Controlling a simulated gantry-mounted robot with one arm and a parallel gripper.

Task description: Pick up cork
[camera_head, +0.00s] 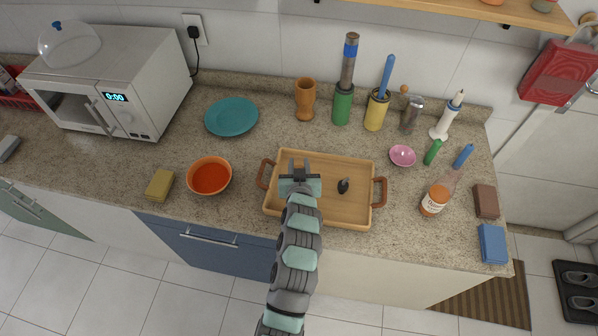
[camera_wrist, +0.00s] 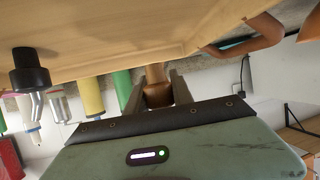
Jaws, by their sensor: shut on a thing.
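My gripper (camera_head: 300,175) is over the left part of the wooden tray (camera_head: 335,217), with its fingers pointing toward the back wall. In the wrist view my gripper (camera_wrist: 158,92) has its two fingers on either side of a brown piece, which I take to be the cork (camera_wrist: 157,94). The wooden vase behind may form part of that brown shape. In the head view the gripper itself hides what it holds. A small black stopper-like thing (camera_head: 343,186) stands in the tray right of the gripper; it also shows in the wrist view (camera_wrist: 29,70).
An orange bowl (camera_head: 210,178) and yellow sponge (camera_head: 159,185) lie left of the tray. Behind it stand a wooden vase (camera_head: 305,98), green holder (camera_head: 342,105) and yellow holder (camera_head: 376,110). A pink bowl (camera_head: 402,156) and bottle (camera_head: 434,200) are on the right.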

